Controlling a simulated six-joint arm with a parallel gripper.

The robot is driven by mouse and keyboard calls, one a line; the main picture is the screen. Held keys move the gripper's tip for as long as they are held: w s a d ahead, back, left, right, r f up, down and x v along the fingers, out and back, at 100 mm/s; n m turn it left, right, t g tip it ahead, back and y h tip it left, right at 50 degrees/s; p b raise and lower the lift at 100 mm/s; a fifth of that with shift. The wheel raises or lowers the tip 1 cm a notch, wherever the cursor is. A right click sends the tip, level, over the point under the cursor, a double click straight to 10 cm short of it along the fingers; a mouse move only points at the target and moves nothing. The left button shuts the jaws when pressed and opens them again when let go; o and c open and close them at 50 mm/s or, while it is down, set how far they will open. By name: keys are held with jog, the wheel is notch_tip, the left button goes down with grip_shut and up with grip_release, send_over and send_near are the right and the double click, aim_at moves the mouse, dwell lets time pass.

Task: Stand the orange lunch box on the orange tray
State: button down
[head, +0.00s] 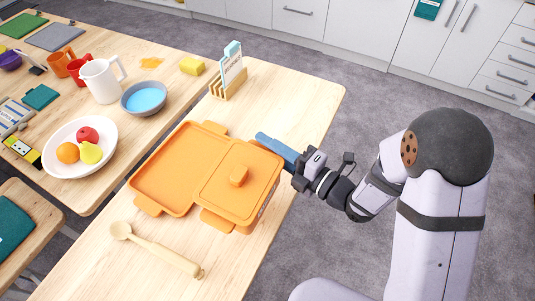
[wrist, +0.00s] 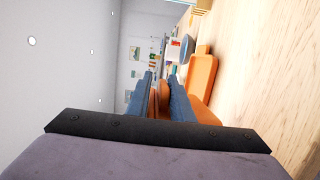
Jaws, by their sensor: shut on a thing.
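The orange lunch box (head: 225,196), with a lid and a raised knob, is upright at the right side of the orange tray (head: 168,168). In the head view it hides part of the tray's right edge; I cannot tell whether it touches the tray or table. My gripper (head: 268,146), with blue fingers, is at the box's right far side. In the wrist view my gripper (wrist: 161,90) is shut on an orange part of the lunch box (wrist: 162,100) between its fingers. The tray's inside that shows is empty. One finger is mostly hidden in the head view.
A wooden spoon (head: 157,249) lies in front of the tray. A rack with cards (head: 230,75) stands behind. A second table on the left holds a white fruit plate (head: 62,168), a blue bowl (head: 144,98) and a white jug (head: 102,81).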

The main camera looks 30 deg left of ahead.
jog(key=shift+r, duration=1.4)
